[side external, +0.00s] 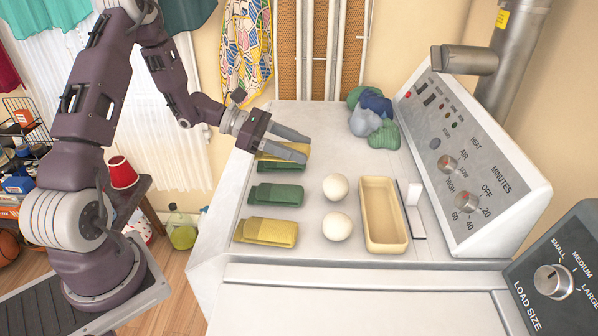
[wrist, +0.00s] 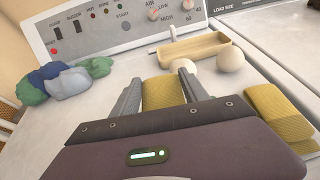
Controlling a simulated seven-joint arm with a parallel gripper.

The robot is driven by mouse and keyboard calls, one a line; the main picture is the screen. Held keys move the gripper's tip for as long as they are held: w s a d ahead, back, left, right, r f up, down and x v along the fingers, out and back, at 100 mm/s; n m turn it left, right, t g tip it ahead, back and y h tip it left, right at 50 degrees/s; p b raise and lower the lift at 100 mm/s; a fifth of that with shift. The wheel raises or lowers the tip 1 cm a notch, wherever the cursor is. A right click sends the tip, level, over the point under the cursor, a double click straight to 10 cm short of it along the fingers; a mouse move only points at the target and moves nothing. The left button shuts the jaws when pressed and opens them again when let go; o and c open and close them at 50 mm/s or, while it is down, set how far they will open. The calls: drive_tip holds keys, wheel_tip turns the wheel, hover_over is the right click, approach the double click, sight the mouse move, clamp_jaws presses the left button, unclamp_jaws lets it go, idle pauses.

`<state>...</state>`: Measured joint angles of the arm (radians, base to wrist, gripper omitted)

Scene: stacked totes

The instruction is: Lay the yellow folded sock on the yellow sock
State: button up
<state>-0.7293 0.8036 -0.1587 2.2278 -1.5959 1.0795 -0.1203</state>
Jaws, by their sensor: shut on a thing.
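My gripper (side external: 305,150) is at the far end of the sock row on the white dryer top. It is shut on a yellow folded sock (side external: 268,155). In the wrist view the sock (wrist: 162,92) shows between the two fingers. I cannot tell whether it is clear of the dryer top. The other yellow sock (side external: 266,232) lies at the near end of the row. A yellow sock also shows at the right of the wrist view (wrist: 280,112), beside my gripper.
Two dark green socks, one nearer (side external: 276,194) and one farther (side external: 281,167), lie between the yellow ones. Two white balls (side external: 336,188) (side external: 337,226), a tan tray (side external: 370,244) and a pile of blue and green bundles (side external: 384,136) stand to the right. The control panel (side external: 470,150) rises behind them.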

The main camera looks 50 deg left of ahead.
drive_tip(key=w+a+r+n+y, duration=0.1)
drive_tip(key=w+a+r, duration=0.2)
drive_tip(key=w+a, duration=0.75)
drive_tip(key=shift+t, duration=0.4)
drive_tip(key=f, duration=1)
drive_tip(key=shift+w+d, duration=0.2)
drive_tip(key=shift+d, duration=0.1)
drive_tip(key=shift+f, duration=0.1)
drive_tip(key=o, duration=1.3)
drive_tip(key=shift+o, duration=0.2)
